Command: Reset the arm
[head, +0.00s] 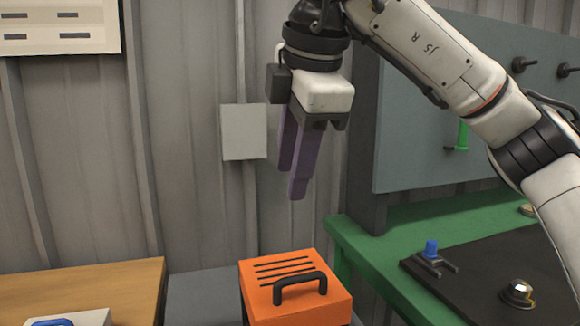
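My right gripper (291,182) hangs from the arm that comes in from the upper right. Its two purple fingers point down and stand apart, one behind the other from this angle, with nothing between them. It is in the air above the orange box (259,294), touching nothing. My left gripper is not in view.
The orange box has a black handle and slots on top. A green bench (372,243) at right carries a black mat (480,290) with a blue-knobbed fixture (431,250) and a metal dome (517,292). A grey pegboard (415,155) rises behind. A wooden table (100,288) stands left.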

